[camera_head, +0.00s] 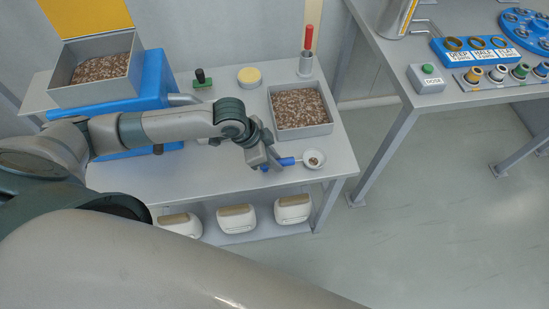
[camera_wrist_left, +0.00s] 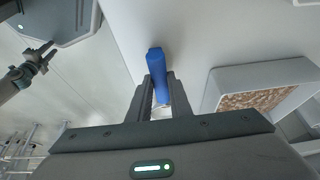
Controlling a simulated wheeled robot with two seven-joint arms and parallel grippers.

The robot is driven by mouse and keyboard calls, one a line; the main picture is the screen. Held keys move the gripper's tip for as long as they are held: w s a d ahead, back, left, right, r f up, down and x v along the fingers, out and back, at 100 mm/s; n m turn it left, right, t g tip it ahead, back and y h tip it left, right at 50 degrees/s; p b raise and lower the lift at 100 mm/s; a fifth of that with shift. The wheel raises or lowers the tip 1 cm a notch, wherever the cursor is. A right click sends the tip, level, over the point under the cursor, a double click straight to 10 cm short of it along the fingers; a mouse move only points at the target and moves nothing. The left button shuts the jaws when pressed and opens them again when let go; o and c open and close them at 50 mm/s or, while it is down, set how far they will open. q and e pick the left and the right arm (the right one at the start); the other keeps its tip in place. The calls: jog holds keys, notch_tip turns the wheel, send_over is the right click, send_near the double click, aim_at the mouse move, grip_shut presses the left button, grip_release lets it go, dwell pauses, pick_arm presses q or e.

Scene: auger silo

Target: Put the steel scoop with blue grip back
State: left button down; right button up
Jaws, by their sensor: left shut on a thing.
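The steel scoop with blue grip (camera_head: 314,159) is at the front right of the grey table, its round bowl to the right with a little brown material in it. My left gripper (camera_head: 275,165) is shut on its blue grip, which also shows between the fingers in the left wrist view (camera_wrist_left: 156,65). The bowl is hidden in the left wrist view. I cannot tell whether the scoop touches the table. A steel cup (camera_head: 305,66) holding a red-handled tool (camera_head: 308,38) stands at the table's back right.
A grey tray of brown pellets (camera_head: 300,107) lies just behind the scoop. A blue machine with a pellet hopper (camera_head: 100,68) fills the table's left. A yellow-topped round item (camera_head: 249,76) and a green knob (camera_head: 201,78) stand behind my arm. Another table (camera_head: 455,98) is at right.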

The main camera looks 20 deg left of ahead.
pick_arm(q)
jog(key=shift+f, duration=0.25)
jog(key=c, duration=1.6)
grip_release()
pick_arm(e)
jog(key=shift+w+d, duration=0.1)
